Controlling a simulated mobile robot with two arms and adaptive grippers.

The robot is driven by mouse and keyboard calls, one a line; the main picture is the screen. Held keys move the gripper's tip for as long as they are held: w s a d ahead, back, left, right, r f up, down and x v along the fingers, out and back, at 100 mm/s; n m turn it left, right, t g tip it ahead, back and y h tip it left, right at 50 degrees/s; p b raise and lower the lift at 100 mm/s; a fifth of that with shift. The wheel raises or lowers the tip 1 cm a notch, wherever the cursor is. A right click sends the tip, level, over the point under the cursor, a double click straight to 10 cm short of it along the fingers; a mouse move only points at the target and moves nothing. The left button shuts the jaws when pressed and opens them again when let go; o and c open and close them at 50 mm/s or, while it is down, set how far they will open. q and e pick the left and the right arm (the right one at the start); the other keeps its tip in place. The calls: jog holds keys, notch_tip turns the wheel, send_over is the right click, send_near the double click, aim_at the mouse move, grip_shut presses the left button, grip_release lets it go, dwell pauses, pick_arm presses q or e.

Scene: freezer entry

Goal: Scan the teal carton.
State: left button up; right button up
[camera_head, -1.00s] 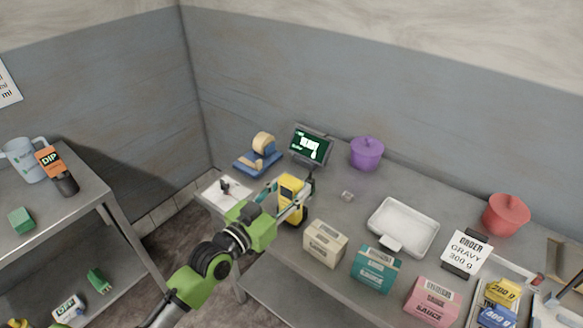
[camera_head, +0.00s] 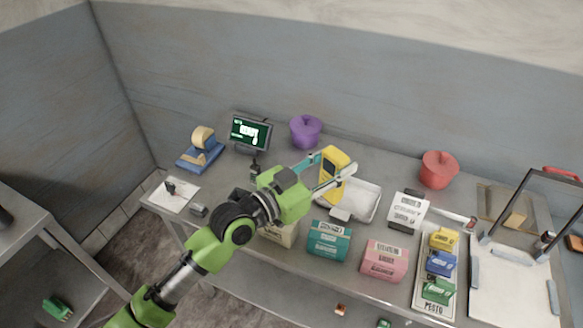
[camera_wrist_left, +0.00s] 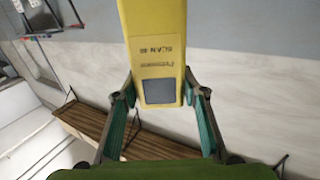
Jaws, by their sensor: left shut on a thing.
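The teal carton (camera_head: 329,240) stands on the steel table with a white barcode label on its top. The teal carton is not in the wrist view. My right gripper is not in view.
A cream carton (camera_head: 278,234), partly behind my arm, and a pink carton (camera_head: 384,261) flank the teal one. A white tray (camera_head: 362,203), a sign (camera_head: 409,207) and a lit screen (camera_head: 250,132) stand behind. Small coloured boxes (camera_head: 440,263) lie at right.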

aim_at(330, 195)
pick_arm(q)
jog(key=shift+s+d+r, duration=0.1)
jog(key=shift+d+r, duration=0.15)
jog(key=shift+d, duration=0.35)
jog(key=shift+s+d+f, duration=0.1)
jog(key=shift+d, duration=0.1)
jog(key=shift+f+b, duration=0.3)
jog(key=shift+b, duration=0.1)
notch_tip(330, 195, down, 8)
jog(key=b, duration=0.7)
notch_tip(330, 195, up, 9)
jog(key=p, duration=0.8)
jog(key=shift+f, duration=0.1)
dwell(2.5)
